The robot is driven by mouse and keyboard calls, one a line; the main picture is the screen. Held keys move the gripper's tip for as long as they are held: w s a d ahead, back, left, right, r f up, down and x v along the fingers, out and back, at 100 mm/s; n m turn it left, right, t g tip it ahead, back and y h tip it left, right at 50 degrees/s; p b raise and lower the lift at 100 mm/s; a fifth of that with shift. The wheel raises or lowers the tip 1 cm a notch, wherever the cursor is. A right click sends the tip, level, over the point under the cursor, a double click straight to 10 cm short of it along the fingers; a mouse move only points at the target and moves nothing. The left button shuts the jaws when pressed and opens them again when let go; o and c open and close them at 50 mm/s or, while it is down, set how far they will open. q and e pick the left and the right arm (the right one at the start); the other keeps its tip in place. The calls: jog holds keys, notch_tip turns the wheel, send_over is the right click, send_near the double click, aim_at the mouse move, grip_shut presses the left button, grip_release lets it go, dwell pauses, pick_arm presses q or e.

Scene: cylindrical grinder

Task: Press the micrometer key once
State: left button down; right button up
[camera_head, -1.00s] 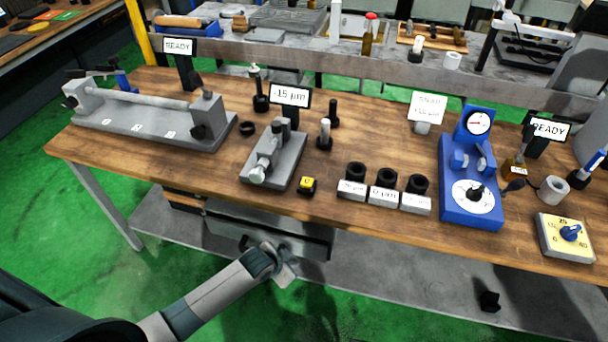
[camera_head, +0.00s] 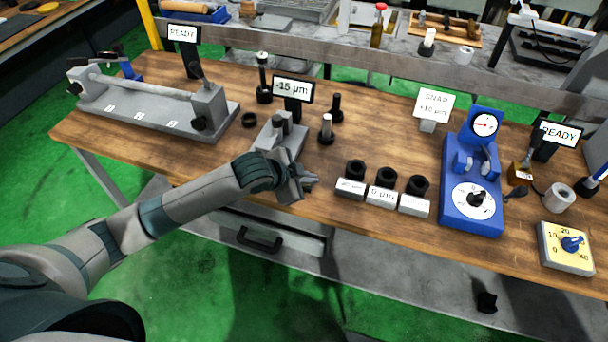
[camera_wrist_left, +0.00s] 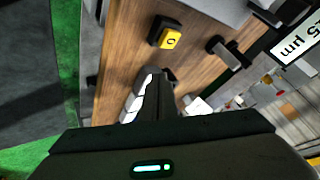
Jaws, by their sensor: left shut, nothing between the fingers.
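The micrometer key, a yellow button on a black base (camera_wrist_left: 169,37), shows in the left wrist view on the wooden bench top. In the head view it is hidden behind my left gripper (camera_head: 303,186). That gripper is shut and empty, above the front part of the bench. In the left wrist view its dark fingers (camera_wrist_left: 157,90) point toward the key, with a visible gap in the picture. The grey micrometer stand (camera_head: 288,142) is partly covered by my left arm. Its display (camera_head: 292,88) reads -15 µm. My right gripper is not in view.
Three black rings on labelled white blocks (camera_head: 381,194) stand just right of my left gripper. A blue dial gauge (camera_head: 470,205) and a yellow dial box (camera_head: 566,248) are farther right. A long grey fixture (camera_head: 150,112) stands at the left.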

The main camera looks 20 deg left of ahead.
pick_arm(q)
jog(key=w+a+r+m, duration=0.1)
jog(key=w+a+r, duration=0.2)
jog(key=r, duration=0.3)
jog(key=shift+w+a+r+m, duration=0.15)
jog(key=shift+w+a+m, duration=0.2)
jog(key=shift+w, duration=0.35)
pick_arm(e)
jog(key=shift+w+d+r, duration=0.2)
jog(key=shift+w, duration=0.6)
pick_arm(q)
jog(key=shift+d, duration=0.1)
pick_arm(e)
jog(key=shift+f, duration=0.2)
